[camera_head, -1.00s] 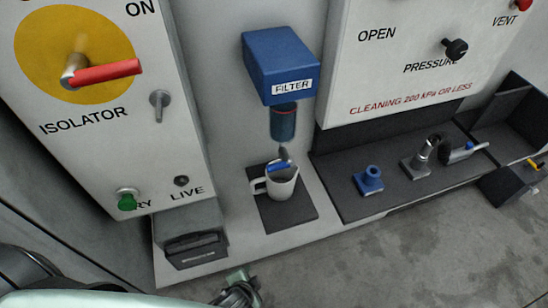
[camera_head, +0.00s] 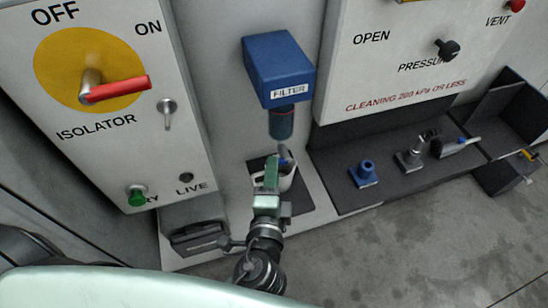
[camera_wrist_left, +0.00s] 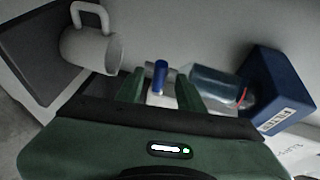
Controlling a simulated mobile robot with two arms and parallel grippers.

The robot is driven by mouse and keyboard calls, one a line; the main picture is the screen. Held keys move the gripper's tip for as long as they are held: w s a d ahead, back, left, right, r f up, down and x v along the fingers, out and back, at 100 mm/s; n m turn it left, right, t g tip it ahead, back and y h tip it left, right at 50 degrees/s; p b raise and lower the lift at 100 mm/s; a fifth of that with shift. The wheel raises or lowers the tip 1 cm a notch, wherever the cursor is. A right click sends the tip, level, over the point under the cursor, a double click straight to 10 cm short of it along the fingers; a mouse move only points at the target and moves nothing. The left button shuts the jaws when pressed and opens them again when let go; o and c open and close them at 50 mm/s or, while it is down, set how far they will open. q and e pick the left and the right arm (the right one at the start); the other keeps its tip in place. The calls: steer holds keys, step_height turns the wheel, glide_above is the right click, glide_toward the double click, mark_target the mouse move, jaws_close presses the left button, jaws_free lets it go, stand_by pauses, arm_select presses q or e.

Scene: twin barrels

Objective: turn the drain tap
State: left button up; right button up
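The drain tap's blue handle (camera_wrist_left: 160,75) shows in the left wrist view beneath the clear filter bowl (camera_wrist_left: 216,88). My left gripper (camera_wrist_left: 161,82) is open, with its two green fingers on either side of the blue handle; I cannot tell whether they touch it. In the head view, my left gripper (camera_head: 271,172) is just below the filter bowl (camera_head: 281,123) and largely hides the tap. A white mug (camera_head: 289,181) stands under the tap, partly hidden by the gripper. It also shows in the wrist view (camera_wrist_left: 90,52). My right gripper is not in view.
The blue filter housing (camera_head: 278,68) hangs above. A dark shelf (camera_head: 338,190) on the right holds a blue fitting (camera_head: 364,174) and metal parts. The floor at lower right is clear.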

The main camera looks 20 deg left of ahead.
arm_select(q)
steer(key=p+x, duration=0.1)
steer(key=x, duration=0.3)
jaws_close()
